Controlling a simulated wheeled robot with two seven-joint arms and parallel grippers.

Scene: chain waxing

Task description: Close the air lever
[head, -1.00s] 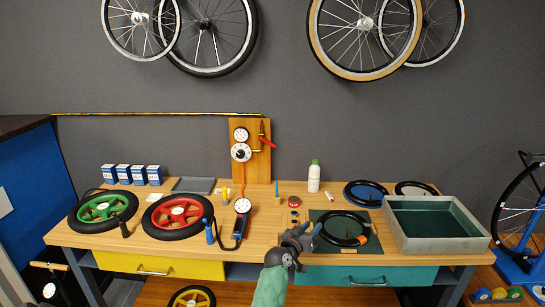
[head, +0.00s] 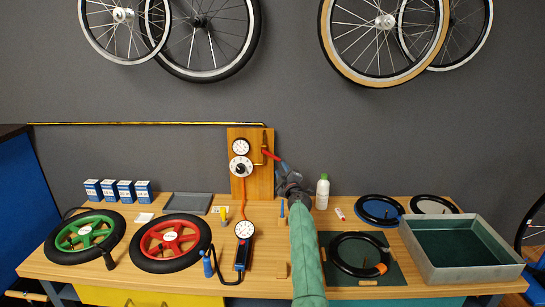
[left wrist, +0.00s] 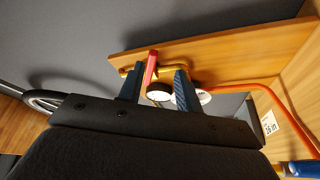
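The air lever is a red handle (head: 269,155) on a brass pipe fitting (head: 264,146), mounted on an upright wooden board (head: 236,187). In the head view it slants down to the right. My left gripper (head: 281,164) is at the lever's lower right end, with my green-sleeved arm reaching up from below. In the left wrist view the red lever (left wrist: 150,68) stands between the two blue fingers of the open left gripper (left wrist: 158,70), with a gap visible on the right side. Contact cannot be told. My right gripper is not in view.
Two gauges (head: 240,166) sit on the board left of the lever, with an orange hose (head: 244,205) below. A white bottle (head: 322,192) stands right of my gripper. Wheels (head: 170,243), a pressure gauge tool (head: 244,230) and a metal tray (head: 465,277) lie on the bench.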

